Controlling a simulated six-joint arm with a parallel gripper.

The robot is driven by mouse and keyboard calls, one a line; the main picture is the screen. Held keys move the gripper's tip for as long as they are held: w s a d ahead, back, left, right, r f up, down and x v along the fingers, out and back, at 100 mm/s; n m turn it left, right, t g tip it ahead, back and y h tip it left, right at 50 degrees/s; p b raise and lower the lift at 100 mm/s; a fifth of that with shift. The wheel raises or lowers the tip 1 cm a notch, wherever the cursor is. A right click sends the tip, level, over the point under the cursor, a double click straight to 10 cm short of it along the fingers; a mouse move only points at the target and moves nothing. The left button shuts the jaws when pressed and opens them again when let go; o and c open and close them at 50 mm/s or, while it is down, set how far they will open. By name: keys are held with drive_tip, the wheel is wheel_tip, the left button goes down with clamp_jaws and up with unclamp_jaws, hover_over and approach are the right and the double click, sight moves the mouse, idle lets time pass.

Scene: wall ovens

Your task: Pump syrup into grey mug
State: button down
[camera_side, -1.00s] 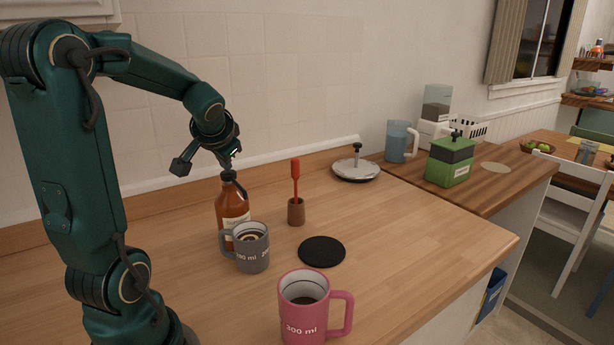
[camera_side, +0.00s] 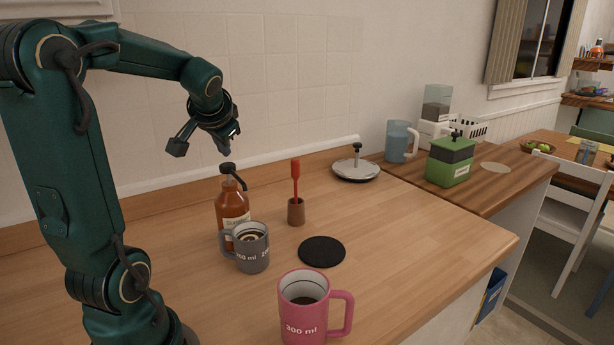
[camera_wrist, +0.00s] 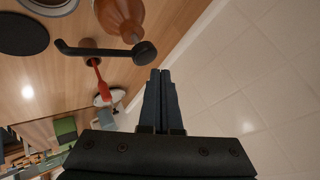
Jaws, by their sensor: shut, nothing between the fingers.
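The amber syrup bottle (camera_side: 232,207) stands upright on the counter with its black pump head (camera_side: 228,169) on top. Its spout points toward the front right, over the side of the grey mug (camera_side: 252,250). The grey mug stands just in front of the bottle and has dark content inside. My gripper (camera_side: 226,150) is shut and empty, a little above the pump head and apart from it. In the wrist view my closed fingers (camera_wrist: 163,75) lie beside the pump head, and the amber bottle (camera_wrist: 120,16) shows at the top, partly cut off.
A pink mug (camera_side: 305,310) stands at the front, and a black coaster (camera_side: 322,251) lies right of the grey mug. A red-handled tool stands in a wooden holder (camera_side: 296,211). A metal lid (camera_side: 356,170) lies farther back. The counter's right middle is clear.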

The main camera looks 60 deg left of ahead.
sight(226, 167)
drive_tip(key=shift+r, duration=2.4)
idle(0.7)
wheel_tip(226, 167, up, 4)
drive_tip(key=shift+f, duration=0.1)
idle(0.4)
drive_tip(key=shift+f, duration=4.45)
drive_tip(key=shift+f, duration=0.1)
drive_tip(key=shift+f, duration=0.3)
